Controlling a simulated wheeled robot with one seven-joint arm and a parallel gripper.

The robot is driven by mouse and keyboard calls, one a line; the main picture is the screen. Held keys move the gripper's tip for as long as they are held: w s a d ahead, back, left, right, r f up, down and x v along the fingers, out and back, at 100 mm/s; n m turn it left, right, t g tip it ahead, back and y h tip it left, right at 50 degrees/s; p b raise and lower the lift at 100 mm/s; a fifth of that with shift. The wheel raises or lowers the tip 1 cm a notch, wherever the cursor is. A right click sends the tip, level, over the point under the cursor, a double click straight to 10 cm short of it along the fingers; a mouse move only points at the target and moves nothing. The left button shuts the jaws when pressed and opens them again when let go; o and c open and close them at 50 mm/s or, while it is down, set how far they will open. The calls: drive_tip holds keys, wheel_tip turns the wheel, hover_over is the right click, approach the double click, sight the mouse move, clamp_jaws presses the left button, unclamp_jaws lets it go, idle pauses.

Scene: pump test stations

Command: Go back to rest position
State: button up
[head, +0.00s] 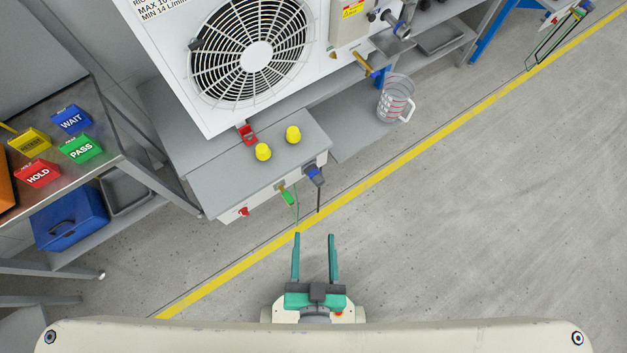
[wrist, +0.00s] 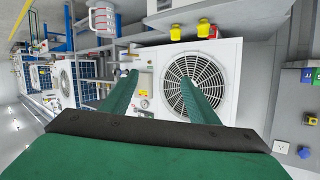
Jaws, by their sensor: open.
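My gripper (head: 314,236) is at the bottom middle of the head view, in front of my pale base. Its two green fingers are parallel and spread apart, with nothing between them. It is over the grey floor, close to the yellow floor line and apart from the test station. In the wrist view my gripper (wrist: 158,83) shows its two green fingers pointing toward a white fan unit (wrist: 148,92). The fan unit also shows in the head view (head: 212,118), beyond the grey bench.
The grey bench (head: 225,180) carries yellow knobs (head: 263,152) and a red part (head: 247,135). A clear jug (head: 395,100) stands on a low shelf. The floor (head: 480,220) right of the yellow line (head: 400,159) is clear.

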drive_tip(key=s+r, duration=0.1)
drive_tip(key=s+r+n, duration=0.1)
drive_tip(key=r, duration=0.1)
drive_tip(key=shift+r+n+t, duration=0.15)
drive_tip(key=shift+n+t, duration=0.15)
drive_tip(key=shift+t, duration=0.1)
idle(1.0)
